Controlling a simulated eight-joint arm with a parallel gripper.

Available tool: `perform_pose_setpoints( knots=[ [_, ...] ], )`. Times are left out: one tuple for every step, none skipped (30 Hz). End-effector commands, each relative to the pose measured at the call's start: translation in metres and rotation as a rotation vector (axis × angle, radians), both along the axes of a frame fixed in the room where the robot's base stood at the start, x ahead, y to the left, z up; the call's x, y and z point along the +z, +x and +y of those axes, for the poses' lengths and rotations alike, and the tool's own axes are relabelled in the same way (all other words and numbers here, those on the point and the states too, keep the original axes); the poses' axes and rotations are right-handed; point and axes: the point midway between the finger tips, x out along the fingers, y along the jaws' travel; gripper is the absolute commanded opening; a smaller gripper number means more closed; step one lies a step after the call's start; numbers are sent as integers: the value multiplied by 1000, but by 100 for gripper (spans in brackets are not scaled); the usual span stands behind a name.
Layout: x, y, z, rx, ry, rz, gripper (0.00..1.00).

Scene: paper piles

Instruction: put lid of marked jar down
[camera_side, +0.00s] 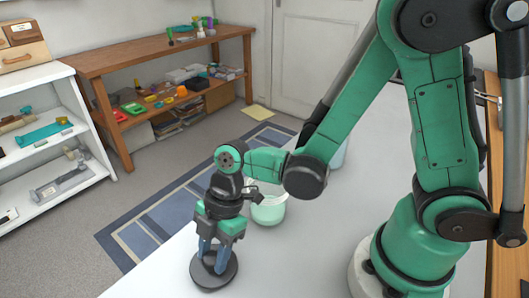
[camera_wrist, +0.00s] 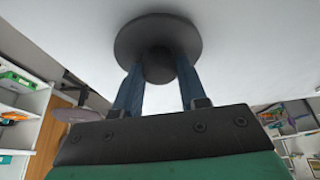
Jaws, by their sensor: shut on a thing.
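A dark round lid (camera_side: 214,274) with a knob is in my gripper (camera_side: 212,256) over the near part of the white table. In the wrist view the lid (camera_wrist: 157,30) is level with its knob between my two blue fingers (camera_wrist: 158,82), which are shut on it. I cannot tell whether the lid touches the table. A pale green jar (camera_side: 268,213) stands open behind and to the right of my gripper. No mark on it is visible from here.
Another pale vessel (camera_side: 338,156) stands farther back, partly hidden by my arm. The white table (camera_side: 310,235) has bare room right of the lid. A wooden bench (camera_side: 160,60) and a white shelf (camera_side: 55,130) with several items stand beyond the table.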

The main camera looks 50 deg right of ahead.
Motion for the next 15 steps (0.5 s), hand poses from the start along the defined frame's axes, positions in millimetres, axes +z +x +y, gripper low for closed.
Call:
perform_pose_setpoints(
  knots=[
    [0, 0, 0, 0, 0, 0, 0],
    [0, 0, 0, 0, 0, 0, 0],
    [0, 0, 0, 0, 0, 0, 0],
    [0, 0, 0, 0, 0, 0, 0],
    [-1, 0, 0, 0, 0, 0, 0],
    [-2, 0, 0, 0, 0, 0, 0],
    [-3, 0, 0, 0, 0, 0, 0],
    [-3, 0, 0, 0, 0, 0, 42],
    [-3, 0, 0, 0, 0, 0, 54],
    [-3, 0, 0, 0, 0, 0, 62],
    [-3, 0, 0, 0, 0, 0, 68],
    [-2, 0, 0, 0, 0, 0, 68],
    [-2, 0, 0, 0, 0, 0, 68],
    [-2, 0, 0, 0, 0, 0, 68],
    [-2, 0, 0, 0, 0, 0, 68]
  ],
)
